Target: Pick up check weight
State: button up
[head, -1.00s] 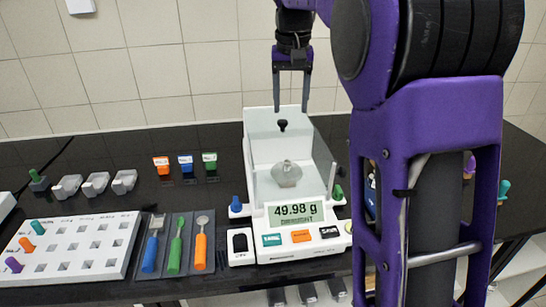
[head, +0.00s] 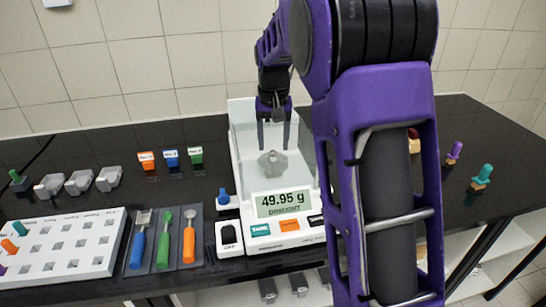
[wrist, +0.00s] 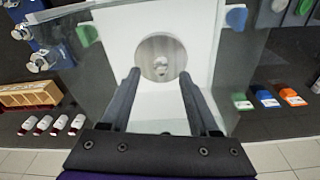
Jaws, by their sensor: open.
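A small grey faceted piece (head: 272,163), which looks like the check weight, sits on the pan of the white balance (head: 236,162). The display reads 49.95 g. My gripper (head: 274,147) is open and empty. Its fingers point down inside the balance's draft shield, close above the grey piece. In the wrist view the piece (wrist: 161,60) shows small and pale on the round grey pan (wrist: 146,50), ahead of and between the two fingertips (wrist: 159,78). I cannot tell whether either finger touches it.
Clear shield walls stand on both sides of the gripper. Blue knob (head: 223,196) left of the balance; tools (head: 163,240) and a white rack (head: 105,255) further left. Orange, blue and green packs (head: 171,158) lie behind. Teal (head: 482,176) and purple (head: 454,151) pieces stand right.

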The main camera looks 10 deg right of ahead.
aim_at(273, 152)
jog(key=f, duration=0.3)
jog(key=shift+w+f, duration=0.2)
jog(key=shift+w, duration=0.05)
jog(key=shift+c, duration=0.4)
grip_shut()
